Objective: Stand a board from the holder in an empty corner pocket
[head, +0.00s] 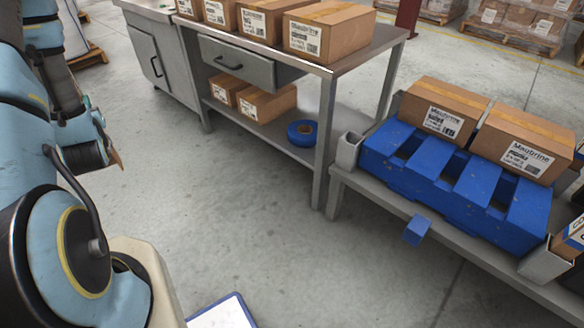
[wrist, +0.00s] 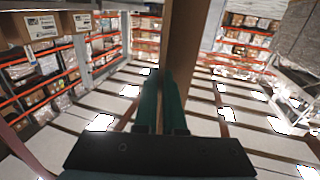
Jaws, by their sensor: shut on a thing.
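In the wrist view my gripper (wrist: 161,75) has its two teal fingers close together, shut on a tall brown board (wrist: 187,45) that rises to the top edge. In the head view a thin brown edge beside my arm at the left may be part of this board; I cannot tell. A blue pallet (head: 436,165) lies on a low grey bench at the right. A grey corner pocket (head: 348,150) at its left end looks empty. Another pocket (head: 545,262) stands at its near right corner and also looks empty. The holder is not clearly seen.
Two brown cartons (head: 443,107) sit on the pallet's far side. A grey workbench (head: 330,62) with cartons and a blue tape roll (head: 302,132) stands behind. A small blue block (head: 417,230) juts out at the low bench's front. The middle floor is clear.

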